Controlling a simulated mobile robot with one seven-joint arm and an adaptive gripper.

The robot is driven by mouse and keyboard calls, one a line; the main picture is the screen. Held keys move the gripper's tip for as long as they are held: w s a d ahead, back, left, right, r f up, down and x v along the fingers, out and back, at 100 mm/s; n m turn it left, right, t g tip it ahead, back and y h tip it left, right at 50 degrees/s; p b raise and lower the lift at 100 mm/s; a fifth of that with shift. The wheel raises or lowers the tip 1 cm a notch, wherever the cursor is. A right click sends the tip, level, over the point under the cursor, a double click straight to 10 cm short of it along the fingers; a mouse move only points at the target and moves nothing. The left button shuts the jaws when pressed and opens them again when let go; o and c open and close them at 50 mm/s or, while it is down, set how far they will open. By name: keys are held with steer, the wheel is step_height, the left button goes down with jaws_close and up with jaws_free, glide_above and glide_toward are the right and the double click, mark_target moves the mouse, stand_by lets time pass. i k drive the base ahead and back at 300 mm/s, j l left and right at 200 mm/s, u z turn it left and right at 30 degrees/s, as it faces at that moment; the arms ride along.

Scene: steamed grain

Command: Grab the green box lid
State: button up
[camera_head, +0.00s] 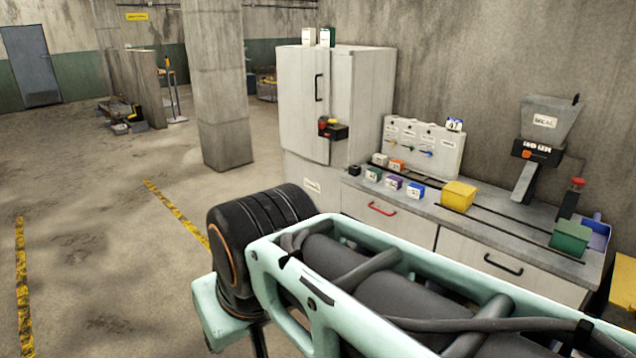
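A small white box with a green top (373,174) stands in the row on the counter, to the left of the purple-topped box (393,182). Whether its green top is a separate lid is too small to tell. A larger green bin (570,238) sits near the counter's right end. A box with a dark green side (327,37) stands on the cabinet. My arm crosses the lower foreground, and my gripper is not in view.
The counter (350,187) also holds a blue-topped box (415,190), a yellow box (458,195) and a dispenser (545,130). A tall white cabinet (335,110) stands left of it. The floor (110,240) at left is open.

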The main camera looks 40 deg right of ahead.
mark_target(579, 232)
steer(key=k+j+z, duration=0.1)
steer(key=z, duration=2.65)
steer(key=i+z, duration=0.1)
steer(key=i, duration=0.5)
steer(key=i+j+z, duration=0.15)
steer(key=i, duration=0.45)
steer(key=i+j+z, duration=0.1)
steer(key=i, duration=0.5)
